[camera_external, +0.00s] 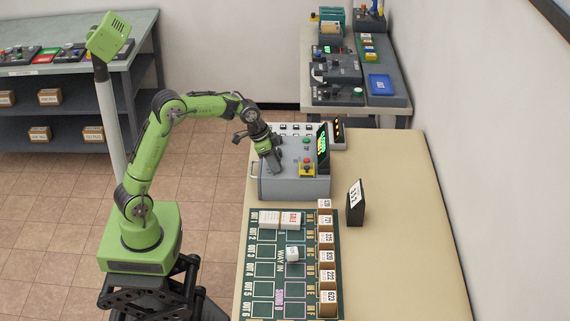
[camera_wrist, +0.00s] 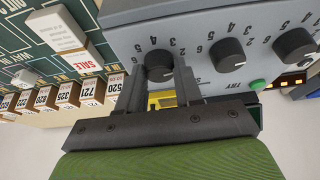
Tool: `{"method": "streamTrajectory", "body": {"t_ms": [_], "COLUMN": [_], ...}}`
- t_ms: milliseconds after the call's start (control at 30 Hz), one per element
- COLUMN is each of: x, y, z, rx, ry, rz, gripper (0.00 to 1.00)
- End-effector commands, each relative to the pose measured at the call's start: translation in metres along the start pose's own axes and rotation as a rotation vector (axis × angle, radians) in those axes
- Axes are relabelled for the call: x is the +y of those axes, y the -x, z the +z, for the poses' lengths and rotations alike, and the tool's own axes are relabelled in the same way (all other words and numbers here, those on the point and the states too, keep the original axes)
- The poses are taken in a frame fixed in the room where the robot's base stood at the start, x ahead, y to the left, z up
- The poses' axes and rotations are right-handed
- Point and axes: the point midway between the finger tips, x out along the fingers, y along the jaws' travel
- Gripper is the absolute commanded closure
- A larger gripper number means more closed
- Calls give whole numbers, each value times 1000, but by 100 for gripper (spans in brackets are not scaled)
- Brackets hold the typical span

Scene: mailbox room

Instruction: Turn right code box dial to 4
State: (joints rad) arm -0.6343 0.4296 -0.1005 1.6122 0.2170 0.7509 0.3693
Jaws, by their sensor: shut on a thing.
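The grey code box (camera_external: 295,188) stands on the tan table, with a red button on a yellow base and a lit green display. In the wrist view its panel (camera_wrist: 195,25) shows upside down, with three black dials ringed by numbers: the right code box dial (camera_wrist: 158,63) at picture left, a middle dial (camera_wrist: 228,54) and another dial (camera_wrist: 295,44). My gripper (camera_wrist: 160,78) has its two fingers around the right dial, shut on it. In the external view my gripper (camera_external: 273,160) reaches down over the box; it hides the dial there. The right dial's exact setting is unclear.
A green sorting mat (camera_external: 265,250) with a SALE letter (camera_external: 290,218), a white cube (camera_external: 292,254) and a row of small numbered boxes (camera_external: 327,275) lies in front of the code box. A dark upright sign (camera_external: 355,203) stands to its right. The table's right side is clear.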

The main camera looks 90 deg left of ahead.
Motion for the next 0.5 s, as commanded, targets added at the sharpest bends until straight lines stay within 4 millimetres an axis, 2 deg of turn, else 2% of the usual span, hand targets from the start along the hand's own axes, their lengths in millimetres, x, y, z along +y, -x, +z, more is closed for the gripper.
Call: {"method": "streamTrajectory", "body": {"t_ms": [267, 500], "x": [1, 3], "y": [0, 0], "z": [0, -1], "rx": [0, 0], "ry": [77, 244], "rz": [-32, -102], "gripper": [96, 96]}}
